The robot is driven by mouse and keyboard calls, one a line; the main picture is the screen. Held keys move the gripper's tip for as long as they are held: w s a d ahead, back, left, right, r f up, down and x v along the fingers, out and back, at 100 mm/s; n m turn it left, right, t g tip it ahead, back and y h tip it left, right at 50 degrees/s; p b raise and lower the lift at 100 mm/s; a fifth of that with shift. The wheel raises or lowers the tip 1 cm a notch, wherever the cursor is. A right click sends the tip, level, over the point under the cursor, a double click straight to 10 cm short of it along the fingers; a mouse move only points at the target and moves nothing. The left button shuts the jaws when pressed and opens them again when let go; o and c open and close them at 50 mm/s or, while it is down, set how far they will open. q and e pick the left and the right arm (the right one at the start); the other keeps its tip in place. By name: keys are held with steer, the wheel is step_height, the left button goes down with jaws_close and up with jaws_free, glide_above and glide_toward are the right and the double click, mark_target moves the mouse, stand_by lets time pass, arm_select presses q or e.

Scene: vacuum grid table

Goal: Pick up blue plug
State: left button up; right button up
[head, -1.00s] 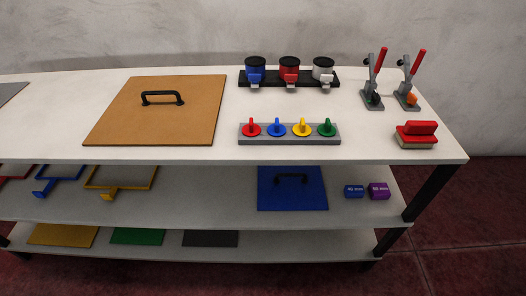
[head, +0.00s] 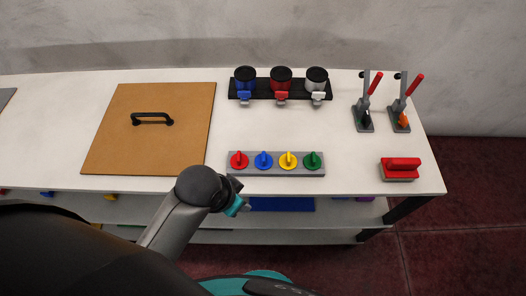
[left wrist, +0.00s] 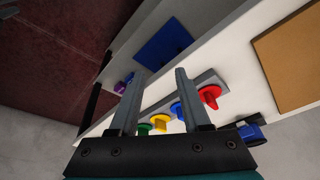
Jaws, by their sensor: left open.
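The blue plug (head: 264,160) sits in a grey strip holder (head: 275,171) on the white table top, between the red plug (head: 239,160) and the yellow plug (head: 288,160). The green plug (head: 312,160) is at the right end. My left arm reaches up to the table's front edge, just in front of the holder. In the left wrist view my left gripper (left wrist: 160,72) is open and empty. The blue plug (left wrist: 177,108) shows partly behind its right finger, apart from the fingers as far as I can tell. My right gripper is not in view.
A brown board (head: 150,150) with a black handle lies left of the holder. A black rack (head: 281,92) with blue, red and white units stands behind. Two red-handled levers (head: 371,84) and a red block (head: 401,165) are at right. Lower shelves lie below the table top.

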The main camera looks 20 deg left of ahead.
arm_select(q)
steer(key=w+d+r+m+h, duration=0.1)
steer(key=w+d+r+m, duration=0.3)
steer(key=w+d+m, duration=0.15)
step_height(320, 180, up, 11)
steer(key=m+g+y+p, duration=0.2)
steer(key=m+g, duration=0.1)
steer(key=m, duration=1.9)
glide_above(263, 156)
steer(key=shift+m, duration=0.25)
steer(key=f, duration=0.6)
steer(key=f+b, duration=0.1)
steer(key=f, duration=0.3)
steer(key=shift+w+d, duration=0.1)
steer(key=shift+w, duration=0.2)
steer(key=f, duration=0.5)
steer(key=shift+s+f, duration=0.15)
steer(key=shift+s, duration=0.1)
jaws_close()
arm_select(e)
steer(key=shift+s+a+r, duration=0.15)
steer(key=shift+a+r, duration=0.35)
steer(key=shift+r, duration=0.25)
